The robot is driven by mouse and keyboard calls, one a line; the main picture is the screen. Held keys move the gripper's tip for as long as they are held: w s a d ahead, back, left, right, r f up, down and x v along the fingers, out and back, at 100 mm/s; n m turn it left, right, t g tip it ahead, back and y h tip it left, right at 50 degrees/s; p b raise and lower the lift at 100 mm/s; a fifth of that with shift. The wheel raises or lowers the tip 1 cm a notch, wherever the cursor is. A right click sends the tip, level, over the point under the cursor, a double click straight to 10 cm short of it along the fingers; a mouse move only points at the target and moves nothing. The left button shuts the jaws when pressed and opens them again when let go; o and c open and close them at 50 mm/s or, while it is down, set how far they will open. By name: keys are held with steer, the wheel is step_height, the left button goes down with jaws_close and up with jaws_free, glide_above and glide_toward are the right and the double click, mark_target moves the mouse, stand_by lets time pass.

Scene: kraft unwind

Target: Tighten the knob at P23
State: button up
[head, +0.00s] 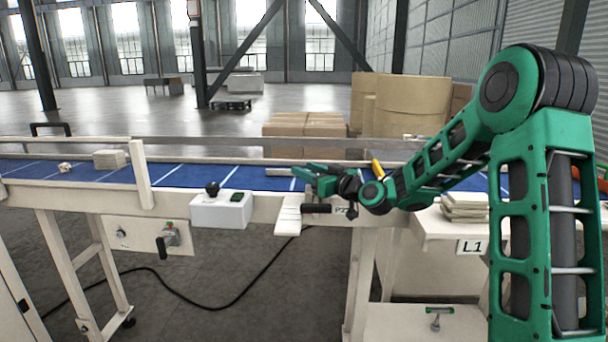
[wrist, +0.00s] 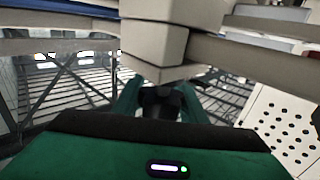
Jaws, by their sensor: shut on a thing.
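My gripper (head: 318,178) is at the conveyor's front rail in the head view, pointing left, with its green fingers close together. In the wrist view my gripper (wrist: 160,112) has a finger on each side of a dark knob (wrist: 161,98), under a cream post (wrist: 155,42). The fingers are shut on this knob, which they partly hide. A label starting with "P2" (head: 341,210) shows just below my wrist in the head view; its last character is hidden.
The blue belt (head: 200,177) runs behind the rail. A white control box (head: 221,209) with a black ball knob stands left of my gripper. A side table labelled L1 (head: 471,246) bears stacked sheets (head: 464,206). Large kraft rolls (head: 408,103) stand behind.

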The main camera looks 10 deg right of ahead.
steer(key=shift+w+d+r+m+t+h, duration=0.1)
steer(key=shift+d+m+t+h, duration=0.3)
steer(key=shift+m+h, duration=0.45)
steer(key=shift+h, duration=0.25)
steer(key=o, duration=1.1)
steer(key=shift+c, duration=0.2)
steer(key=shift+s, duration=0.25)
steer(key=v, duration=1)
steer(key=shift+s+d, duration=0.1)
